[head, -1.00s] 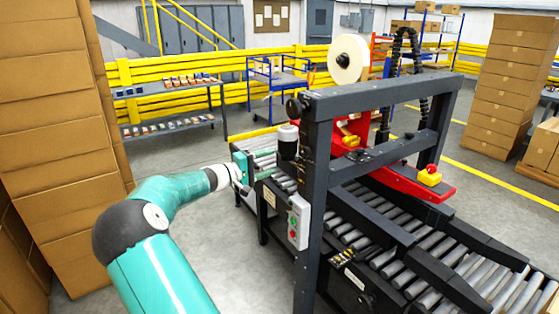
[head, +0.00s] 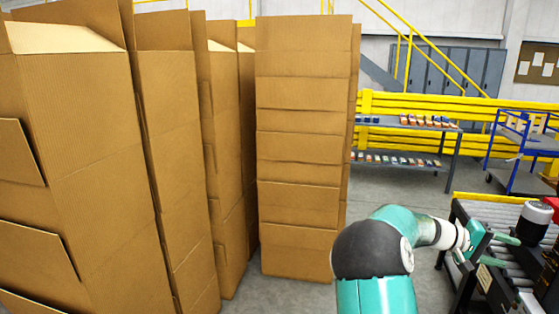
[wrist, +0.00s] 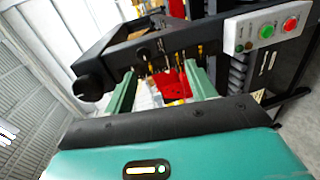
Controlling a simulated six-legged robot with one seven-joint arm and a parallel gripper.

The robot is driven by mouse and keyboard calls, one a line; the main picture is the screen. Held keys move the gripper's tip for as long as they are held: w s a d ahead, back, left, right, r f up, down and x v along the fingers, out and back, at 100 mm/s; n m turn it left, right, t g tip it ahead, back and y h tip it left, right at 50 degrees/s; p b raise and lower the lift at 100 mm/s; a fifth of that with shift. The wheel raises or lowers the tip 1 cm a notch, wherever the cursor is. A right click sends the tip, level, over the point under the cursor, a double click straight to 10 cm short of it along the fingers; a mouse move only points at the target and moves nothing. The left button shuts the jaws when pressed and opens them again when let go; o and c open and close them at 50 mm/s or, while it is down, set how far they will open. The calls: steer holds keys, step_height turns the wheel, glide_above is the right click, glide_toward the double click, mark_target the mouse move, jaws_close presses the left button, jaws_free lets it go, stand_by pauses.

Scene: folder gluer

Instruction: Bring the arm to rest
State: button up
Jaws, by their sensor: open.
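My teal and black arm (head: 375,260) reaches from the bottom right of the head view towards the roller machine. My gripper (head: 503,251) is at its end, by the near end of the roller bed, with its two green fingers apart. In the wrist view the open fingers (wrist: 163,88) point at the machine's dark frame (wrist: 185,42), with nothing between the tips. Red and yellow parts of the machine show beyond the fingers. I cannot tell how far the fingertips are from the machine.
Tall stacks of brown cardboard (head: 305,150) fill the left and middle of the head view. A grey shelf table (head: 405,165) stands before a yellow barrier (head: 430,105). A blue cart (head: 525,150) is at the right. Grey floor (head: 390,190) is free between stacks and machine.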

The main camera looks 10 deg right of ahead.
steer(key=s+a+f+n+t+y, duration=0.1)
steer(key=a+t+y, duration=0.75)
steer(key=a, duration=1.85)
steer(key=s+a+r+n+t+y, duration=0.1)
steer(key=s+a, duration=0.4)
steer(key=a, duration=0.8)
steer(key=s+a+r+n+t+y, duration=0.1)
steer(key=s+a+n+t+y, duration=0.2)
steer(key=a, duration=0.9)
steer(key=s+y, duration=0.1)
steer(key=s, duration=0.1)
steer(key=shift+s+a+r+n, duration=0.15)
steer(key=shift+s+a+n, duration=0.2)
steer(key=shift+a+n, duration=0.05)
steer(key=shift+t+y, duration=0.25)
steer(key=c, duration=0.4)
steer(key=shift+d, duration=0.15)
steer(key=shift+c, duration=0.2)
steer(key=shift+d, duration=0.1)
